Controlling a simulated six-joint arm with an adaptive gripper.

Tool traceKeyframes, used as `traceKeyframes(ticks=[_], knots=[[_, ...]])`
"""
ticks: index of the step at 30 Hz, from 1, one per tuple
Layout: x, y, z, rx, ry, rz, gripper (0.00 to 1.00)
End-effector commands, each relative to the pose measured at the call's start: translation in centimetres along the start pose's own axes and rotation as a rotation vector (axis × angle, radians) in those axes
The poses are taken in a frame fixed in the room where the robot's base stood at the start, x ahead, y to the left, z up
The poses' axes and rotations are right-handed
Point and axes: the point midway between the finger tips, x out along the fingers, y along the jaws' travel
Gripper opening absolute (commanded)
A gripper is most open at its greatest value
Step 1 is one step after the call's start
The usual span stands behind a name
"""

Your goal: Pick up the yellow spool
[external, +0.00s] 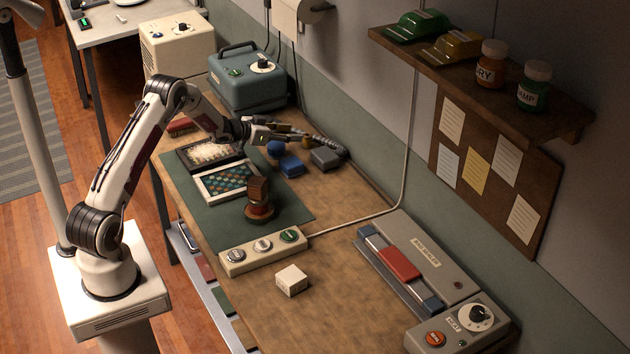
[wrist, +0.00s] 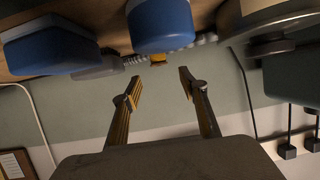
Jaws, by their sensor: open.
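The yellow spool (external: 307,141) shows small and dark yellow near the wall side of the workbench, beside a grey ribbed hose. In the wrist view only a small yellow part of it (wrist: 158,58) shows, mostly hidden by a blue round object (wrist: 160,22). My gripper (external: 288,134) reaches over the bench towards the wall, just left of the spool. In the wrist view my gripper (wrist: 158,82) has its two fingers apart with nothing between them. The spool's yellow part lies ahead, roughly in line with the gap.
A blue block (external: 291,166) and a grey block (external: 326,158) sit close by; the blue round object (external: 274,148) is near the gripper. A teal machine (external: 247,80) stands behind. A stamp (external: 259,198) stands on the green mat (external: 290,206).

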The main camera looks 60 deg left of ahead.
Motion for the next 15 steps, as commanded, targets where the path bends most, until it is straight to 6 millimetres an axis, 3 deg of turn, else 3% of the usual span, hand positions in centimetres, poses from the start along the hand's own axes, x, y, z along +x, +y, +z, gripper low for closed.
traceKeyframes(ticks=[15], knots=[[1.9,0.1,0.1,0.001,-0.001,0.0,0.43]])
